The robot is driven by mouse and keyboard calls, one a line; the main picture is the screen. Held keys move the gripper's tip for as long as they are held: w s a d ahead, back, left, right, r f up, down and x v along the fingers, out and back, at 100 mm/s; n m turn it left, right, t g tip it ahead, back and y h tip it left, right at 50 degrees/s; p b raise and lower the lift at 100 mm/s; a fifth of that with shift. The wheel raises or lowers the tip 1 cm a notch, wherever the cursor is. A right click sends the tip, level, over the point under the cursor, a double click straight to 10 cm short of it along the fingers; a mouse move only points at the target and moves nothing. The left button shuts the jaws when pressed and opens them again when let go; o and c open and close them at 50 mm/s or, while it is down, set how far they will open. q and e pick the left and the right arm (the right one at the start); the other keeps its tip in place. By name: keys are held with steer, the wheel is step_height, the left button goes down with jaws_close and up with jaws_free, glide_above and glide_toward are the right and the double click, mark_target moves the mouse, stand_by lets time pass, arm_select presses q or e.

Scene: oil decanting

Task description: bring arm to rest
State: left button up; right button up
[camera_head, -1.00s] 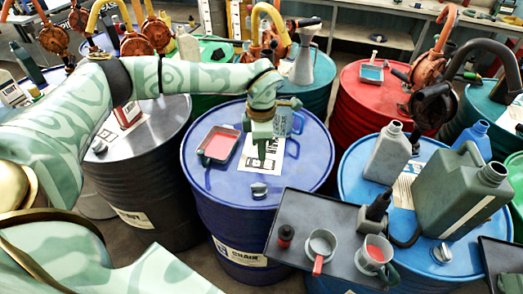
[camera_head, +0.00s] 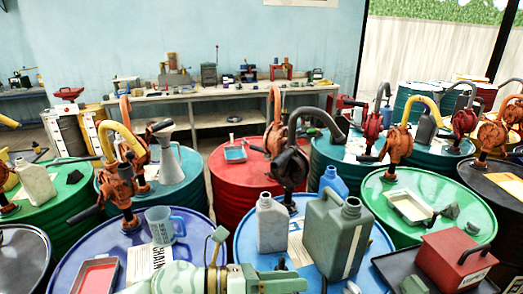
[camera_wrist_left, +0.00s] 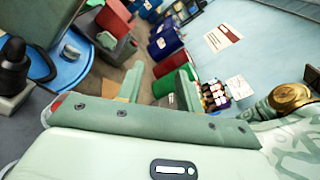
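My left arm crosses the bottom of the head view. Its gripper (camera_head: 285,281) is low in front of the light blue drum (camera_head: 243,250). In the left wrist view the two fingers (camera_wrist_left: 158,86) stand apart, with only floor and distant things seen between them. A translucent blue measuring jug (camera_head: 164,226) stands upright on the dark blue drum (camera_head: 195,240), apart from the gripper. My right gripper is not in view.
A grey-green canister (camera_head: 335,238) and a grey bottle (camera_head: 271,225) stand on the light blue drum close behind the gripper. A red can (camera_head: 455,262) is at right. A tray of red liquid (camera_head: 95,277) lies at left. Drums with pumps crowd behind.

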arm_select(q)
steer(key=w+a+r+n+t+y, duration=0.1)
steer(key=w+a+r+n+t, duration=0.2)
steer(key=n+t, duration=0.45)
steer(key=w+a+r+n+t+y, duration=0.1)
steer(key=a+r+n+t, duration=0.1)
steer(key=r+n+t, duration=0.35)
steer(key=a+f+n+t+y, duration=0.3)
steer(key=a+f+n+y, duration=0.5)
steer(key=a+n+y, duration=0.7)
steer(key=s+a+f+n+g+y, duration=0.4)
steer(key=s+a+f+n+g, duration=0.6)
steer(key=s+a+f, duration=0.5)
steer(key=s+d+f+g+h+b, duration=0.1)
steer(key=s+d+f+g, duration=0.15)
steer(key=f, duration=0.85)
steer(key=s+d+f+g+h+b, duration=0.1)
steer(key=s+d+f+b, duration=0.15)
steer(key=f, duration=0.85)
steer(key=s+d+f+g+h, duration=0.1)
steer(key=s+f, duration=0.2)
steer(key=f, duration=0.9)
steer(key=s+f+n+g+h+b, duration=0.1)
steer(key=s+f+n+g+b, duration=0.1)
steer(key=s+f, duration=1.2)
steer(key=s+n+g, duration=0.1)
steer(key=s, duration=0.2)
steer(key=shift+s+a+f+b, duration=0.2)
steer(key=shift+s+f+b, duration=0.05)
steer(key=shift+b, duration=0.05)
